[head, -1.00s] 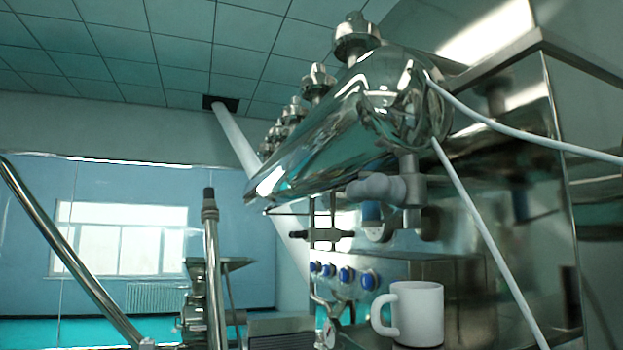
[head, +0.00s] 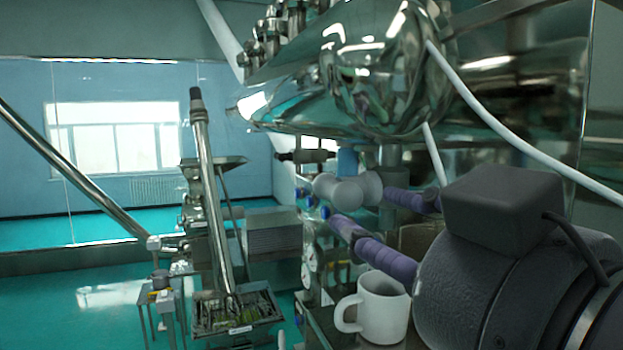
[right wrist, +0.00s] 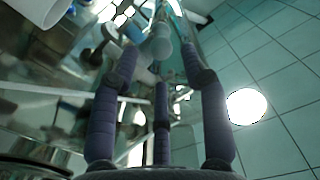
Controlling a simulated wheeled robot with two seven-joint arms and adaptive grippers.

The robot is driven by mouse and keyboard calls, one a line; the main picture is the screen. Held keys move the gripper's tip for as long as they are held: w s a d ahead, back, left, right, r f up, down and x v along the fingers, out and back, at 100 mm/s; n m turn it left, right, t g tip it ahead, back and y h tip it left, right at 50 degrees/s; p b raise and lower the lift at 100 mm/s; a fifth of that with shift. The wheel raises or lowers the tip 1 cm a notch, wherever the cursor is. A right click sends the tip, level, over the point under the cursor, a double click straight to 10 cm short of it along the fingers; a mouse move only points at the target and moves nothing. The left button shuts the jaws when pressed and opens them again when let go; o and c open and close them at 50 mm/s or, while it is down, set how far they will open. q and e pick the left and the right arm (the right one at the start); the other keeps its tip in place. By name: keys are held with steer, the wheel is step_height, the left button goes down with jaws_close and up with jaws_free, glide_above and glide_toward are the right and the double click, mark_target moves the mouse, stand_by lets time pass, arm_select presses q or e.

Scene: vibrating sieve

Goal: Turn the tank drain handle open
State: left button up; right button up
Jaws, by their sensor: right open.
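The drain handle (head: 347,190) is a pale grey, rounded grip on the valve under the end of the shiny steel tank (head: 350,70). My right gripper (head: 364,210) comes in from the right with purple fingers spread and empty. Its fingertips are close to the handle, one finger level with it and one lower; I cannot tell whether they touch. In the right wrist view the pale handle (right wrist: 160,45) shows ahead, between the outer fingers of the open gripper (right wrist: 160,72). My left gripper is not in view.
A white mug (head: 383,308) stands just below the right fingers. A white hose (head: 510,130) runs from the tank end to the right. Gauges (head: 309,258) and blue knobs sit left of the mug.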

mark_target(338, 192)
steer(key=shift+w+d+r+m+p, duration=0.25)
steer(key=shift+w+r+m+p, duration=0.1)
steer(key=shift+w+r, duration=0.2)
steer(key=p+x, duration=0.2)
steer(key=x, duration=0.7)
steer(key=shift+w+p, duration=0.1)
steer(key=shift+p, duration=0.3)
